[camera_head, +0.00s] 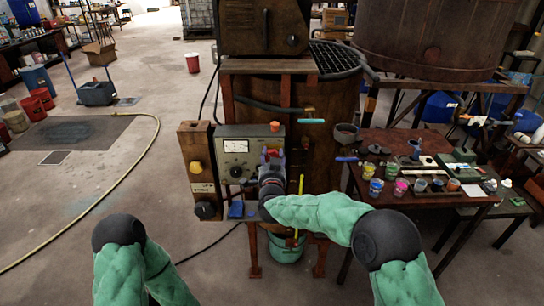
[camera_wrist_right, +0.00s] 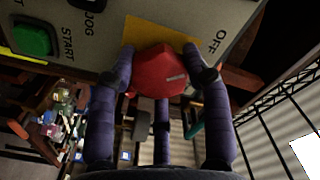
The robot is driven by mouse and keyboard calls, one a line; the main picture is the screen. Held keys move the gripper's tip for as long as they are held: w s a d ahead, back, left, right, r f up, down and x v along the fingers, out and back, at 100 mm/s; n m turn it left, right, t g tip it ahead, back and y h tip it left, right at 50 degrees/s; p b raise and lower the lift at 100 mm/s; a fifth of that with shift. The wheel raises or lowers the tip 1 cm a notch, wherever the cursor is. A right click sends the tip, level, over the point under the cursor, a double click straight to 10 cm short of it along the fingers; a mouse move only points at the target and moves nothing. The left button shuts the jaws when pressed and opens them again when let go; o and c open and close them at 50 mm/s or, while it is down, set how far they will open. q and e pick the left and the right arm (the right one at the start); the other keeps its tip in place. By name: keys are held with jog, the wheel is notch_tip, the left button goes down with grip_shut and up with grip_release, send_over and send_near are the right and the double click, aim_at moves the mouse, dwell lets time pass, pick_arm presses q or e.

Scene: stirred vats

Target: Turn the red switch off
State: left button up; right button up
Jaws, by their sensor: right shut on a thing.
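The red switch (camera_wrist_right: 158,70) is a faceted red knob on a yellow plate (camera_wrist_right: 150,34) in the right wrist view, with the word OFF on the panel beside it. My right gripper (camera_wrist_right: 163,72) is shut on the red switch, with dark purple fingers on its two sides and a third finger below. In the head view my right gripper (camera_head: 270,168) reaches the front of the grey control panel (camera_head: 236,146) and mostly hides the switch. My left arm shows at lower left, but its gripper is not visible.
A green START button (camera_wrist_right: 33,36) sits on the same panel. A wooden box with a black knob (camera_head: 205,210) stands left of the panel. A table (camera_head: 360,190) with paint pots is on the right. A yellow hose (camera_head: 140,160) crosses the open floor at left.

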jog(key=shift+w+d+r, duration=0.1)
jog(key=shift+d+r, duration=0.1)
jog(key=shift+r, duration=0.25)
jog(key=o, duration=1.1)
jog(key=shift+o, duration=0.2)
jog(key=shift+f, duration=0.15)
jog(key=shift+a+f+n, duration=0.1)
jog(key=shift+n, duration=0.2)
jog(key=s, duration=1.2)
